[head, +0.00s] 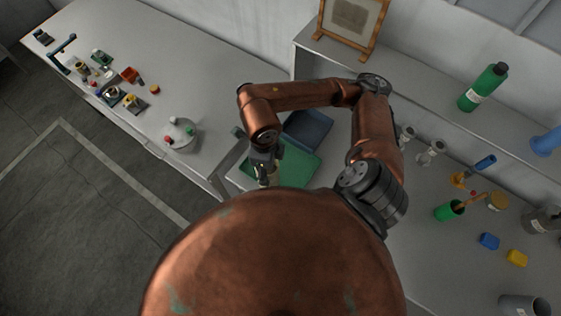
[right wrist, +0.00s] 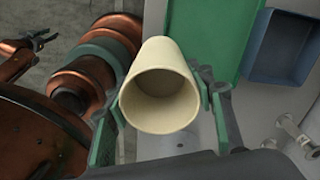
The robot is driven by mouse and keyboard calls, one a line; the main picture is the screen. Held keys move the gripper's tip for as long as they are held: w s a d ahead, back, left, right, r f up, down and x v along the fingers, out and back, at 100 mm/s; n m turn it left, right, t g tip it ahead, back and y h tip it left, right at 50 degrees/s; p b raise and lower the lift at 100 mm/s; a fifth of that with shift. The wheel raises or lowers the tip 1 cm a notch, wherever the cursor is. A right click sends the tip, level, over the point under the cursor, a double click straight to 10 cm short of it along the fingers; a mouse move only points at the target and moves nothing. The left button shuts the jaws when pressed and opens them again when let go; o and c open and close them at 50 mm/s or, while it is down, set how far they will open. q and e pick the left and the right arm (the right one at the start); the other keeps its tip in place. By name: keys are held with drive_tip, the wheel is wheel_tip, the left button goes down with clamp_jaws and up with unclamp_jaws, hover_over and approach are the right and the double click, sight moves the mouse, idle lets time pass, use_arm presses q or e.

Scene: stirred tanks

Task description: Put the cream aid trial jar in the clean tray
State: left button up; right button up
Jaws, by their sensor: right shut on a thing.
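The cream jar (right wrist: 160,85) is an open-topped, empty-looking cup with its mouth towards the right wrist camera. My right gripper (right wrist: 165,112) is shut on it, with a finger on each side. In the head view my right gripper (head: 266,172) points down at the near left side of the green tray (head: 301,164), and the jar is mostly hidden there. The green tray also shows beyond the jar in the right wrist view (right wrist: 210,30). A blue tray (head: 308,127) lies behind it. I cannot tell which is the clean tray. My left gripper (right wrist: 36,42) shows small and dark.
A green bottle (head: 483,87) and a framed picture (head: 350,22) stand on the raised shelf. Glass flasks (head: 430,152), a green cup (head: 449,210), and blue (head: 489,241) and yellow (head: 517,258) blocks stand on the right bench. The left bench (head: 185,75) has clear room in the middle.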

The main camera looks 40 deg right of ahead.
drive_tip(key=w+d+f+m+p, duration=0.4)
drive_tip(key=w+d+f+p, duration=0.2)
drive_tip(key=f, duration=0.6)
drive_tip(key=w+d, duration=0.2)
drive_tip(key=d, duration=0.1)
drive_tip(key=shift+w+d, duration=0.2)
drive_tip(key=shift+w, duration=0.2)
drive_tip(key=shift+f, duration=0.15)
drive_tip(key=o, duration=1.3)
